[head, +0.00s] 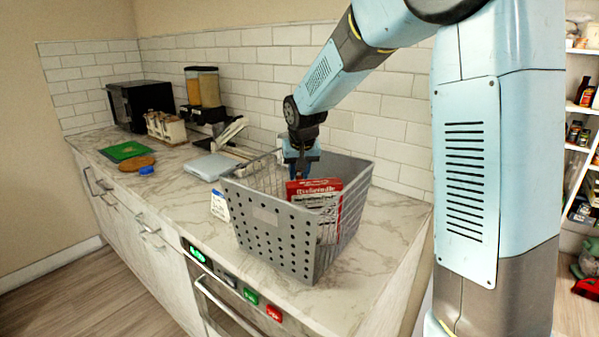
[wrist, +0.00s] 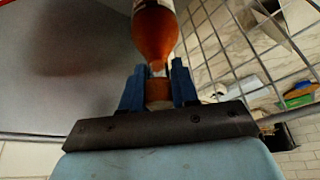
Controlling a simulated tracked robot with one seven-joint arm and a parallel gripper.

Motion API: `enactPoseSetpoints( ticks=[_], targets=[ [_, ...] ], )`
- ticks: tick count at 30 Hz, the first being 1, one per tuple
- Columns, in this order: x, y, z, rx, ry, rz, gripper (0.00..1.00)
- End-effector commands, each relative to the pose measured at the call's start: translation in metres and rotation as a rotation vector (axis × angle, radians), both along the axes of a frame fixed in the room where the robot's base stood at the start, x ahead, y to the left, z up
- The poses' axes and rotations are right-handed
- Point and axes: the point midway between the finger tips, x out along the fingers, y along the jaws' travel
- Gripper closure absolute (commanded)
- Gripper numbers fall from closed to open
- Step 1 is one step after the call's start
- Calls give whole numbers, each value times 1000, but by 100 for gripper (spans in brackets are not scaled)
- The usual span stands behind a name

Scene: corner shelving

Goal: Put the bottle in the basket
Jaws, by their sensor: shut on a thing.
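The grey basket (head: 275,235) stands on the marble counter, with solid perforated sides and a wire side. My gripper (head: 301,160) points down into the basket's back part, near the rim. In the wrist view, my gripper (wrist: 158,88) is shut on the neck of an amber bottle (wrist: 155,35), whose body extends away from the fingers. The basket's grey wall (wrist: 75,60) is left of the bottle and its wire side is to the right. In the head view the bottle is hidden or too small to make out. I cannot tell if it touches the basket's floor.
A red and white box (head: 315,188) stands in the basket, in front of my gripper. Left on the counter are a green board (head: 124,151), a cereal dispenser (head: 203,90), a black microwave (head: 140,103) and a pale flat scale-like object (head: 210,167). Stocked shelves are at right.

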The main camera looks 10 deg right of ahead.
Motion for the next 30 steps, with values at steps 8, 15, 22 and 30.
enactPoseSetpoints(
  ticks=[8, 15, 22, 30],
  targets=[
    [0, 0, 0, 0, -1, 0, 68],
    [0, 0, 0, 0, -1, 0, 45],
    [0, 0, 1, 0, -1, 0, 45],
    [-9, -1, 25, 1, -4, 0, 45]
  ],
)
